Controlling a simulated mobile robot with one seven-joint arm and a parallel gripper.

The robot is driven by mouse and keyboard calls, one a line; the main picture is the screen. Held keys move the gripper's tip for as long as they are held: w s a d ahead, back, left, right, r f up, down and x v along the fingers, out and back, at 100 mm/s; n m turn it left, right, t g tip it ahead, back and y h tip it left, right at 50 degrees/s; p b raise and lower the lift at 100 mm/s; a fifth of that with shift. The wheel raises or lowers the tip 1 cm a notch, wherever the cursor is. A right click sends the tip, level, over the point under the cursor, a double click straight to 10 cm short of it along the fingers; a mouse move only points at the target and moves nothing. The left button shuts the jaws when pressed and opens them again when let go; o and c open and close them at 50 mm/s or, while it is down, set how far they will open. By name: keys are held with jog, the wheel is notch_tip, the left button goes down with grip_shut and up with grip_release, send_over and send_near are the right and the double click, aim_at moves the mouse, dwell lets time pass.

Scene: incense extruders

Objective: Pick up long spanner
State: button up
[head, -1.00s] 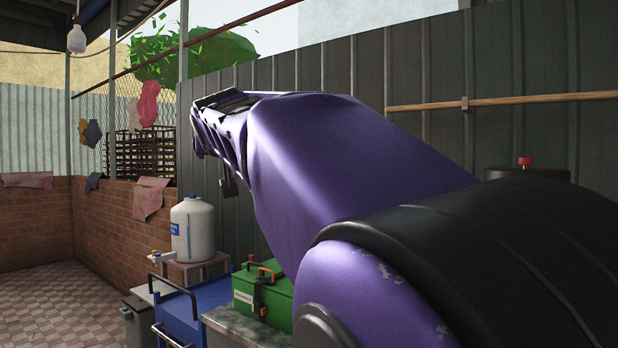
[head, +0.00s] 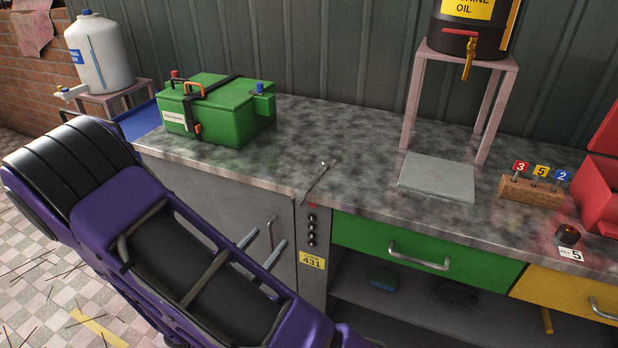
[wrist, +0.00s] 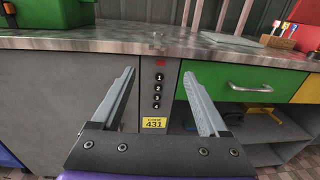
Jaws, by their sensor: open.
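A thin metal tool (head: 317,180), which looks like the long spanner, lies on the mottled grey worktop (head: 330,130) near its front edge, above the numbered button panel. In the wrist view it is too small to make out clearly. My gripper (wrist: 158,72) is open and empty in the wrist view. Its two grey fingers point toward the cabinet front, either side of the button panel (wrist: 158,92). The fingers appear lower than the worktop edge and apart from the tool.
A green box (head: 215,108) stands on the worktop at left. A pink stand (head: 495,110) holds an oil drum (head: 470,35) at right. A wooden block (head: 530,190) holds numbered keys. A green drawer (head: 425,255) is shut below. Worktop around the tool is clear.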

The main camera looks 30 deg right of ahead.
send_near(296, 200)
jog(key=s+x, duration=0.1)
jog(key=x, duration=0.4)
jog(key=shift+w+a+f+b+x, duration=0.1)
jog(key=shift+b+x, duration=0.1)
jog(key=shift+x, duration=0.75)
jog(key=shift+w+a+f+b+x, duration=0.1)
jog(key=shift+w+b+x, duration=0.1)
jog(key=shift+x, duration=0.75)
jog(key=shift+w+a+f+b+x, duration=0.1)
jog(key=shift+b+x, duration=0.1)
jog(key=shift+x, duration=0.75)
jog(key=shift+s, duration=0.1)
grip_shut()
